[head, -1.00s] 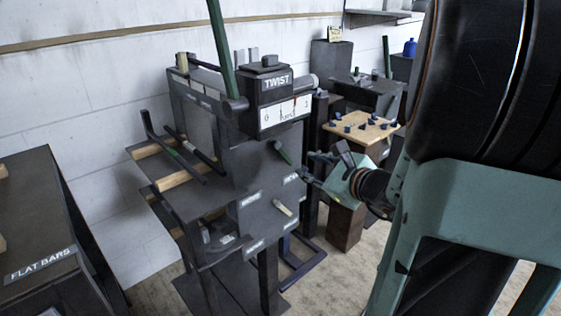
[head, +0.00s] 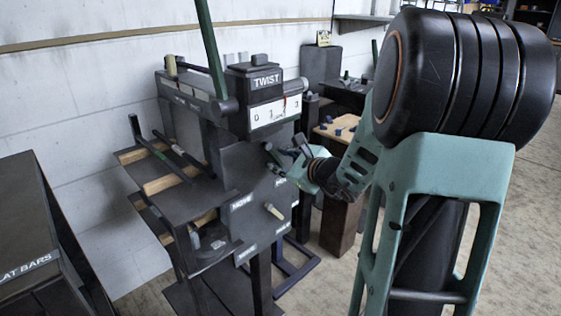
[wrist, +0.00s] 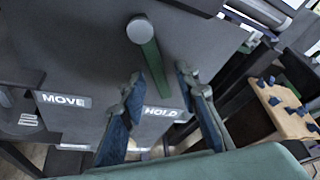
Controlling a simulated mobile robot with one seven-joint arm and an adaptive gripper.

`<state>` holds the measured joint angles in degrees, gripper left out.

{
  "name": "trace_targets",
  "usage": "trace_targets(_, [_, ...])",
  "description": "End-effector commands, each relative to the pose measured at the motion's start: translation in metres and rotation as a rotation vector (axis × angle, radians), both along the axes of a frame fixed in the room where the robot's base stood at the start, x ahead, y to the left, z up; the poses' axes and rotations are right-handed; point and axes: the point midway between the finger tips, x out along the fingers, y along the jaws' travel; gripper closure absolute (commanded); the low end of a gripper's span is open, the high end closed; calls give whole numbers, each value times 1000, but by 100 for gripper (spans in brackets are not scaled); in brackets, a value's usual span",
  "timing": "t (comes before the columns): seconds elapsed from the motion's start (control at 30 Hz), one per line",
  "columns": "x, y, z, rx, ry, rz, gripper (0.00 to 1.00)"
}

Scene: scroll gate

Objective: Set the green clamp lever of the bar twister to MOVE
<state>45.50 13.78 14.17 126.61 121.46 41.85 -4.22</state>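The bar twister (head: 236,165) stands in the middle of the head view. Its green clamp lever (wrist: 152,65) hangs from a round grey pivot in the wrist view and points down to the HOLD label (wrist: 165,114). The MOVE label (wrist: 63,100) lies to its left. In the head view the lever (head: 271,151) shows small on the twister's front panel. My gripper (wrist: 160,73) is open, with one finger on each side of the lever. No contact is clear. In the head view my gripper (head: 283,160) is at the panel's right side.
A second lever with a cream handle (head: 273,212) sits lower on the panel. A long dark green handle (head: 211,48) rises from the TWIST head (head: 265,98). A wooden board with blue pieces (head: 337,131) stands behind. The FLAT BARS bench (head: 45,225) is at left.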

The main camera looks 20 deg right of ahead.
Motion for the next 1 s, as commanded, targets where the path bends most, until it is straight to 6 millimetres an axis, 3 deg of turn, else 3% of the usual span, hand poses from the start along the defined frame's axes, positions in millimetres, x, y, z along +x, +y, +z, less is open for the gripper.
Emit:
trace_targets(0.07, [0,0,0,0,0,0,71])
trace_targets(0.33, [0,0,0,0,0,0,100])
trace_targets(1.0, [-2,3,0,69,28,0,100])
